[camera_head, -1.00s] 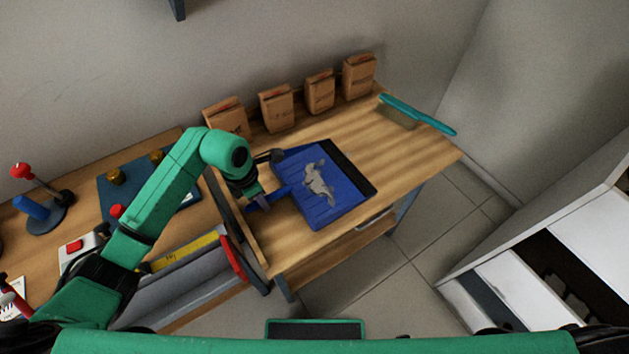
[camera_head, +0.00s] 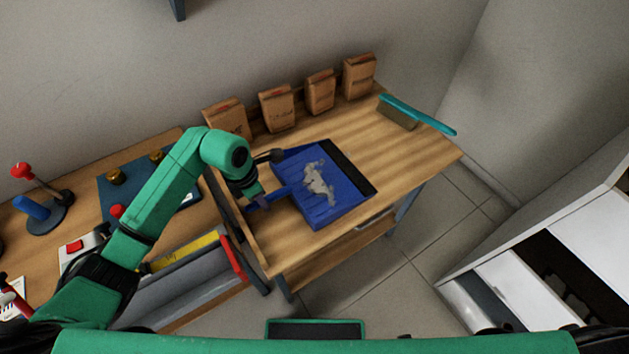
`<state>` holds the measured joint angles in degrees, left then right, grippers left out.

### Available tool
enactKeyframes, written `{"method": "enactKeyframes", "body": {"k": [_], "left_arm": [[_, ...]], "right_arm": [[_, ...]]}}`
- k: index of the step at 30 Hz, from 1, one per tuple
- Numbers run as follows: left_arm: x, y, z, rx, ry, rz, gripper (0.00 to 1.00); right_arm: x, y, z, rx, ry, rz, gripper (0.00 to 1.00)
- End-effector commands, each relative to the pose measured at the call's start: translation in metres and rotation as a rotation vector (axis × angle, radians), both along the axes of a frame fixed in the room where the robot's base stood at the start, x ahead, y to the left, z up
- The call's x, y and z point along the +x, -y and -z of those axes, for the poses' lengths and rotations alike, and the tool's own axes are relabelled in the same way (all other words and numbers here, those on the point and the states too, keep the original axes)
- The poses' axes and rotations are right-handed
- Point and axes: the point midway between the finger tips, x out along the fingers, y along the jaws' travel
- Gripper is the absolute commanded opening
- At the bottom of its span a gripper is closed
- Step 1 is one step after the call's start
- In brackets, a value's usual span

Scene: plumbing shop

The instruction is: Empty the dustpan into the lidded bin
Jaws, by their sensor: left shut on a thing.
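The blue dustpan (camera_head: 345,207) lies on the wooden bench, with a grey heap of debris (camera_head: 317,184) in its pan and a black lip at its right edge. Its handle (camera_head: 277,194) points left toward my left gripper (camera_head: 262,201). My left gripper is shut on the handle, at the left side of the pan; its fingertips are small and partly hidden. My right gripper is not in view.
Several brown paper bags (camera_head: 276,108) stand along the bench's back edge. A teal brush (camera_head: 420,115) lies at the right end. A grey toolbox (camera_head: 190,283) with a yellow level is below left. Tiled floor (camera_head: 385,270) is clear between bench and white cabinet (camera_head: 590,250).

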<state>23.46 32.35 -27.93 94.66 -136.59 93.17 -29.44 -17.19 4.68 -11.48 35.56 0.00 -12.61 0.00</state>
Motion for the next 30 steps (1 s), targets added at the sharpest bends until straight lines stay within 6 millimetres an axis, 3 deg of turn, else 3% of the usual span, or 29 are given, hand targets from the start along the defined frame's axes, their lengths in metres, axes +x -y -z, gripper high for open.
{"method": "enactKeyframes", "body": {"k": [7, 30], "left_arm": [[0.001, 0.0, -0.006, -0.002, 0.004, 0.0, 0.0], [0.001, 0.0, -0.12, -0.001, 0.003, 0.0, 0.0]], "right_arm": [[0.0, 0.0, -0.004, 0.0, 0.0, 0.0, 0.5], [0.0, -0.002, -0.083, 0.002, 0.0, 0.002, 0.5]]}}
